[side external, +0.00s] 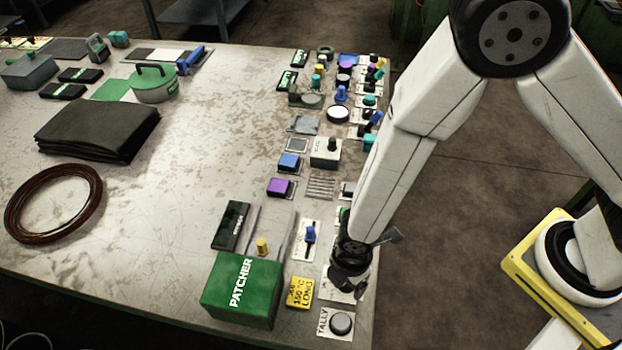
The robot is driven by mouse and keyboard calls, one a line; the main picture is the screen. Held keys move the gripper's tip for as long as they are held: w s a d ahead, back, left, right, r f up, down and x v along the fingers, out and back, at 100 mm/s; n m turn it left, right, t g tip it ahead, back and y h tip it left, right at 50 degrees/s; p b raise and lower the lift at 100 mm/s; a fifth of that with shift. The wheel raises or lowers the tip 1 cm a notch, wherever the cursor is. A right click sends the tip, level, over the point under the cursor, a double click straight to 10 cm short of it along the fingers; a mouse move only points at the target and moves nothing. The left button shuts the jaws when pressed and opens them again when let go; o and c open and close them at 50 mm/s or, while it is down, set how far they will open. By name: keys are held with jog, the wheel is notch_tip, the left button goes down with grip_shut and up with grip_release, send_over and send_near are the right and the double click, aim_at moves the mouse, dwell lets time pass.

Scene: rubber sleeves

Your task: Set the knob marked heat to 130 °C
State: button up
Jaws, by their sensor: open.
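My gripper (350,284) is at the right front of the bench, pointing down, open. It is over a pale plate (330,291) that shows only at its edges. Whatever is mounted on that plate is hidden behind my gripper, and I cannot tell whether they touch. I can read no "heat" marking or scale in this view, so I cannot pick out the heat knob or its setting. A yellow tag (299,292) just left of the plate has print that seems to include "150 °C" and "LONG".
A green PATCHER box (242,289) stands left of the yellow tag. A round dark knob or button marked TALLY (341,323) is just in front of my gripper. A blue-handled lever (310,234) stands behind-left. Several controls line the right edge; the bench's middle (210,150) is clear.

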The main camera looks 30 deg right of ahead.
jog(key=shift+r, duration=3.8)
jog(key=w+d+r+m+t, duration=0.1)
jog(key=w+d+r+m, duration=0.1)
jog(key=d+r+m, duration=0.4)
jog(key=w+d+r+m+t, duration=0.1)
jog(key=d+r+m, duration=0.5)
jog(key=d+m, duration=0.6)
jog(key=w+d, duration=0.1)
jog(key=d, duration=0.4)
jog(key=shift+d+m+t, duration=0.15)
jog(key=shift+m+t, duration=0.15)
